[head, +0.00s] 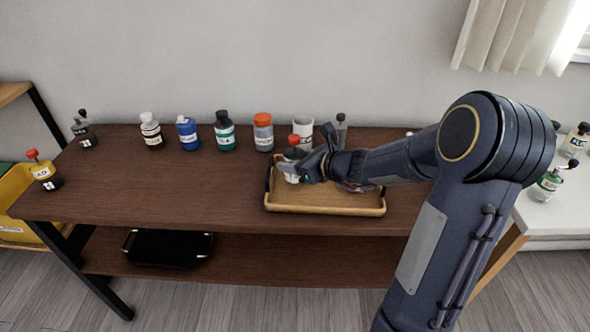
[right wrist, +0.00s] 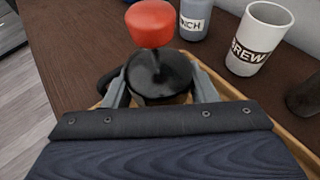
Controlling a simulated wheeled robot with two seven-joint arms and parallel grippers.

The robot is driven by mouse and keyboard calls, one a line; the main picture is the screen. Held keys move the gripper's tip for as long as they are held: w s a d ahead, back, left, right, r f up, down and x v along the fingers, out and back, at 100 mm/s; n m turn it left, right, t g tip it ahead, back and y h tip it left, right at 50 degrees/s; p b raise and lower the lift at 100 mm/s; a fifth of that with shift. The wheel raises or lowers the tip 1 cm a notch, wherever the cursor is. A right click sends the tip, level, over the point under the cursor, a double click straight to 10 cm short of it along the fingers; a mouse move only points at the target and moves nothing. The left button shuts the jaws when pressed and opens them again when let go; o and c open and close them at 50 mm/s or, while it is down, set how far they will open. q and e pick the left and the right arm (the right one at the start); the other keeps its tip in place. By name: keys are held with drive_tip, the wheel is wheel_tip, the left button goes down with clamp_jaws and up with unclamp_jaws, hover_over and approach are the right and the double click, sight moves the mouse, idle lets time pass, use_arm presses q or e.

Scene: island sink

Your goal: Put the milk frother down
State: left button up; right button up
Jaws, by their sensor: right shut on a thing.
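The milk frother (head: 292,153) has a red knob on top, a dark lid and a pale lower body in the head view. My right gripper (head: 308,168) is shut on it, over the left back part of the wooden tray (head: 330,210). In the right wrist view the frother's black lid (right wrist: 160,72) and red knob stand between the two fingers of the gripper (right wrist: 160,92). Whether its base touches the tray is hidden. My left gripper is not in view.
A white mug (head: 303,126) stands just behind the tray, beside an orange-capped jar (head: 263,132). Several bottles line the back of the brown table (head: 160,190). A black tray (head: 167,247) lies on the lower shelf.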

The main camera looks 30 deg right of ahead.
drive_tip(key=shift+f, duration=1.15)
drive_tip(key=shift+f+b, duration=0.15)
drive_tip(key=shift+b, duration=0.15)
drive_tip(key=o, duration=0.6)
drive_tip(key=shift+f, duration=0.1)
drive_tip(key=o, duration=0.4)
drive_tip(key=shift+o, duration=0.2)
